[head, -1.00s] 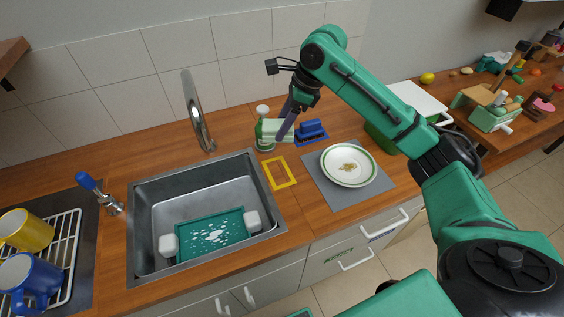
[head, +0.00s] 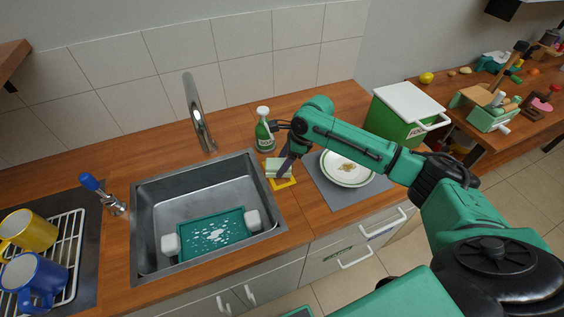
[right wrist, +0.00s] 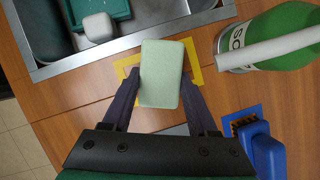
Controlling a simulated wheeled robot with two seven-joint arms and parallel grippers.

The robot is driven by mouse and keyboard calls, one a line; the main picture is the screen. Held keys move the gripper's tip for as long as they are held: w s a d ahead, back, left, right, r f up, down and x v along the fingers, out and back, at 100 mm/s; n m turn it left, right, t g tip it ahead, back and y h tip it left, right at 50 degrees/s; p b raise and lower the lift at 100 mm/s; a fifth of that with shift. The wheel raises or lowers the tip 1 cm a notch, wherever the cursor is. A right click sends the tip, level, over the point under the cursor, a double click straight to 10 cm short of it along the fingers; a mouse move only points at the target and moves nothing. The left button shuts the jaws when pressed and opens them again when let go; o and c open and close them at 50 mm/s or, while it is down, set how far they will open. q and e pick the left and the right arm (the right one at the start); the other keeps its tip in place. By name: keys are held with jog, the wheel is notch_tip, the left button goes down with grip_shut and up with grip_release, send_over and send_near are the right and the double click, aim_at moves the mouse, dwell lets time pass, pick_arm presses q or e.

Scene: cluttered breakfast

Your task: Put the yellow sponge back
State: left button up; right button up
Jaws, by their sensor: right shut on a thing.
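The sponge (head: 277,164) shows a pale green upper face; in the right wrist view the sponge (right wrist: 161,75) is a pale green block between my fingers. My right gripper (head: 283,170) is shut on it, with one finger along each side in the right wrist view (right wrist: 161,88). The sponge is over the yellow rectangular outline (head: 291,182) on the counter, right of the sink. The outline also shows around it in the right wrist view (right wrist: 194,62). I cannot tell whether the sponge touches the counter. My left gripper is not in view.
A green soap bottle (head: 264,136) stands just behind the sponge. The sink (head: 145,200) holds a teal tray (head: 190,240). A plate (head: 347,168) lies on a grey mat (head: 345,198) to the right. A blue brush (right wrist: 262,150) lies near the bottle.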

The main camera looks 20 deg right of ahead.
jog(key=o, duration=1.2)
jog(key=b+v, duration=0.1)
jog(key=v, duration=1.1)
